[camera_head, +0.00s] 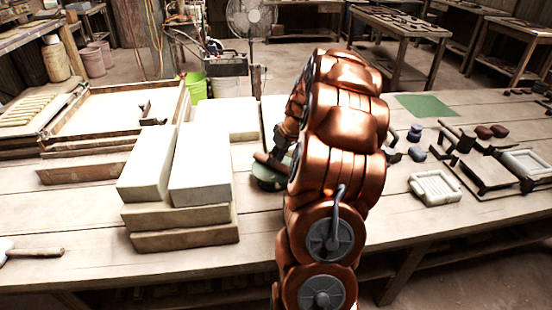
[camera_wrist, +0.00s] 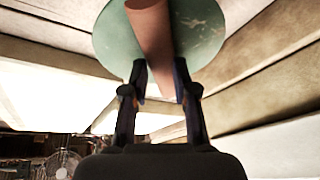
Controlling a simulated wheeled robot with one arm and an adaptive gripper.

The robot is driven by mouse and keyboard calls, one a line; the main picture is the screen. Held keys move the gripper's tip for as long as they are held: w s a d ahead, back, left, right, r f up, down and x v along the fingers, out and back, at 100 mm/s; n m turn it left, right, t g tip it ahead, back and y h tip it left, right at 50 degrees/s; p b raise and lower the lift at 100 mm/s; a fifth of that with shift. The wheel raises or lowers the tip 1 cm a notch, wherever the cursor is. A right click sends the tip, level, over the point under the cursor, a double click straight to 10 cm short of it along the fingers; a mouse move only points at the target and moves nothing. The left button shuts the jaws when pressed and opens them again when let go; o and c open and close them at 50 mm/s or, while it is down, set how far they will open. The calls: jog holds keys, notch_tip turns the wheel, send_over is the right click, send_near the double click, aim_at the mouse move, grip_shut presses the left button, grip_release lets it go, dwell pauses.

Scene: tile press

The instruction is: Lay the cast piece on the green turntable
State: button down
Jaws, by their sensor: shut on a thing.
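The cast piece is a reddish-brown cylinder (camera_wrist: 152,35). In the wrist view it lies lengthwise between the two fingers of my gripper (camera_wrist: 160,78), which is shut on it. The round green turntable (camera_wrist: 108,45) shows behind the piece, which overlaps its disc. In the head view the turntable (camera_head: 268,183) stands on the bench right of the pale blocks, partly hidden by my arm. My gripper (camera_head: 277,158) is over or beside it there, mostly hidden. I cannot tell whether the piece touches the disc.
Large pale blocks (camera_head: 200,170) are stacked close left of the turntable. More blocks (camera_head: 238,118) stand behind it. Blue pots (camera_head: 415,134), a white tray (camera_head: 435,188) and a small press frame (camera_head: 483,175) are to the right. A flat green sheet (camera_head: 425,106) lies at the back right.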

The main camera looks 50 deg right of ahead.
jog(key=shift+f, duration=0.35)
jog(key=c, duration=0.9)
grip_release()
jog(key=shift+f, duration=0.1)
jog(key=shift+s+r, duration=0.1)
jog(key=shift+r, duration=0.35)
jog(key=b+v, duration=0.1)
jog(key=v, duration=1)
jog(key=shift+s+r, duration=0.1)
